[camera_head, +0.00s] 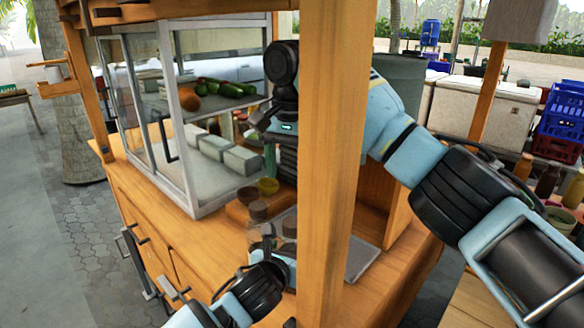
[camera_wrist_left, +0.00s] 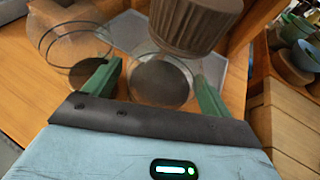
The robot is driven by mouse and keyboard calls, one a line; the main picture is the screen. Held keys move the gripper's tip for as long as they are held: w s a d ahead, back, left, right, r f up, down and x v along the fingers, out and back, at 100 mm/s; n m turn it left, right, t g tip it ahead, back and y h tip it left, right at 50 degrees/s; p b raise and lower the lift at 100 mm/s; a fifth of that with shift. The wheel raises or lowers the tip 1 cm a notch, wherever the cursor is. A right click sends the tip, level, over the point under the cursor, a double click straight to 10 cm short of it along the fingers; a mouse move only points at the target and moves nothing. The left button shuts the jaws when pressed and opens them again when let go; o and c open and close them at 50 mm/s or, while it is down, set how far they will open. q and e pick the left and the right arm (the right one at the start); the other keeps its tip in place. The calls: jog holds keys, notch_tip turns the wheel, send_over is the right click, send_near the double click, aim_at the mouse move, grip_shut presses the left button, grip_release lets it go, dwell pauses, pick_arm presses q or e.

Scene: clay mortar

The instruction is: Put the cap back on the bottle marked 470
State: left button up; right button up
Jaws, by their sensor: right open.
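My left gripper (camera_wrist_left: 158,78) has its green fingers on either side of a clear glass bottle (camera_wrist_left: 162,85) with a dark round base, apparently touching it. A second clear bottle (camera_wrist_left: 75,48) stands to the left. No marking 470 is readable. In the head view, my left gripper (camera_head: 272,245) is low by the bottles (camera_head: 258,211), partly behind the wooden post. My right gripper (camera_head: 271,158) is open and above them, partly hidden by the post.
A wooden post (camera_head: 335,150) stands in front of the counter. A glass display case (camera_head: 180,100) is at the left on the wooden counter (camera_head: 165,215). Small bowls (camera_head: 268,186) are behind the bottles. A grey tray (camera_head: 362,258) lies to the right.

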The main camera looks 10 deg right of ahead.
jog(key=shift+r, duration=0.1)
pick_arm(q)
jog(key=shift+p+v, duration=0.8)
jog(key=shift+v, duration=3.15)
pick_arm(e)
jog(key=shift+t, duration=0.3)
jog(key=shift+s+r, duration=0.2)
jog(key=shift+r, duration=0.9)
jog(key=shift+s+r, duration=0.15)
jog(key=shift+r, duration=0.9)
pick_arm(q)
jog(key=shift+w+f, duration=0.1)
